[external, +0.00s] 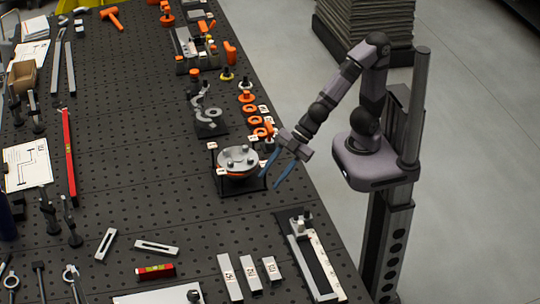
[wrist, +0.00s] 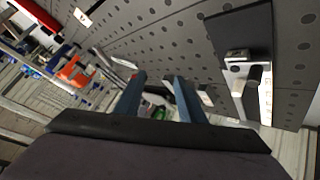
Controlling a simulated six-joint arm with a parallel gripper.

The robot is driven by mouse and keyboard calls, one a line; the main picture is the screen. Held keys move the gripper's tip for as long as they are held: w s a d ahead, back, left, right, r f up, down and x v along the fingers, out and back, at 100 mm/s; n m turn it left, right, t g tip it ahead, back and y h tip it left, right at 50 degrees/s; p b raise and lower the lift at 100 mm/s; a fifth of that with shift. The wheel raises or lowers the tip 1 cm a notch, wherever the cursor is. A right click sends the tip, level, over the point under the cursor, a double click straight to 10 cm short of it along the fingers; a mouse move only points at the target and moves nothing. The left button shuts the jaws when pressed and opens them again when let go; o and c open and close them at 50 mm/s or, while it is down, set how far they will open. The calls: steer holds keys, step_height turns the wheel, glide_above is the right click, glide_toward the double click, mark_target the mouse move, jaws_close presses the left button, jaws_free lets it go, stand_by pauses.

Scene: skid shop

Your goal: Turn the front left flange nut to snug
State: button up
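A round grey metal flange (external: 238,158) with several nuts on its top face sits on a dark square stand on the perforated table. The nuts are too small to tell apart or to judge how tight they are. My gripper (external: 269,181) is just right of the flange, its two blue fingers pointing down and apart. In the wrist view my gripper (wrist: 160,78) shows both fingers spread with nothing held between them. The flange cannot be made out in the wrist view.
Orange rings (external: 250,109) and a grey hook-shaped part (external: 208,114) stand behind the flange. Three light bars (external: 251,274) and a long rail fixture (external: 313,258) lie in front. A red level (external: 68,152) lies far left. The table left of the flange is mostly clear.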

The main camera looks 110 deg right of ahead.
steer(key=s+a+f+n+y+b, duration=0.1)
steer(key=s+a, duration=0.1)
steer(key=a, duration=0.3)
steer(key=s+a+f+n+g+y+b, duration=0.1)
steer(key=s+a+f+y+b, duration=0.1)
steer(key=a, duration=0.2)
steer(key=s+a+f+g+y+b, duration=0.1)
steer(key=s+a+f+y+b, duration=0.1)
steer(key=a, duration=0.3)
steer(key=shift+s+a+n, duration=0.15)
steer(key=shift+a+n, duration=0.2)
steer(key=shift+n, duration=0.05)
steer(key=shift+s+a+g+y, duration=0.3)
steer(key=shift+s+a+g, duration=0.05)
steer(key=shift+a+g, duration=0.1)
